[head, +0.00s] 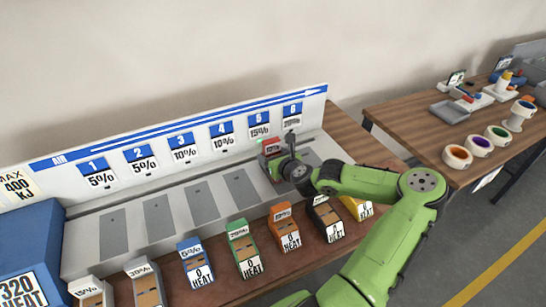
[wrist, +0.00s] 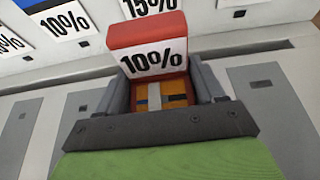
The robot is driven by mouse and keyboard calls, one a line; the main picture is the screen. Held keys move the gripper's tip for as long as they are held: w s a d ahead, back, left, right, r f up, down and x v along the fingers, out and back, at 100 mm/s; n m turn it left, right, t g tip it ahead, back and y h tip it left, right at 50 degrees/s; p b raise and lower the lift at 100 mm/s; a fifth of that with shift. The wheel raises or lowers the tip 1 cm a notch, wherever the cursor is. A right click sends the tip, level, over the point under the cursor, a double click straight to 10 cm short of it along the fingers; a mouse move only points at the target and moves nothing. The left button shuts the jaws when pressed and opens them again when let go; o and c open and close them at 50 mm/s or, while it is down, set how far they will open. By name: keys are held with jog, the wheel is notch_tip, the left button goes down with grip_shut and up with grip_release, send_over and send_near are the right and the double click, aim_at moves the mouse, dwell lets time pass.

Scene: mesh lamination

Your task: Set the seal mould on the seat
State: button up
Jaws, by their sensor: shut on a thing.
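My gripper (head: 280,163) is shut on a red block (head: 269,147) with a white 10% label. The block fills the space between the jaws in the wrist view (wrist: 150,32), with an orange and grey face below the label. It is over the right part of the pale bench, near the grey seats under signs 5 and 6. I cannot tell whether it touches the bench. Grey seats (head: 202,203) run in a row along the bench. A yellow block (head: 357,206) stands at the right end of the front row, partly behind my arm; its label is too small to read surely.
Several labelled blocks, including a blue one (head: 195,260), a green one (head: 243,246) and an orange one (head: 284,226), line the front edge. A numbered board (head: 200,132) stands behind the seats. A blue box (head: 25,250) is at left. A second table (head: 420,125) holds tape rolls.

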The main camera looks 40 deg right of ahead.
jog(key=o, duration=1.3)
jog(key=shift+c, duration=0.2)
jog(key=shift+r, duration=0.2)
jog(key=p+v, duration=0.2)
jog(key=v, duration=1)
jog(key=shift+f, duration=0.1)
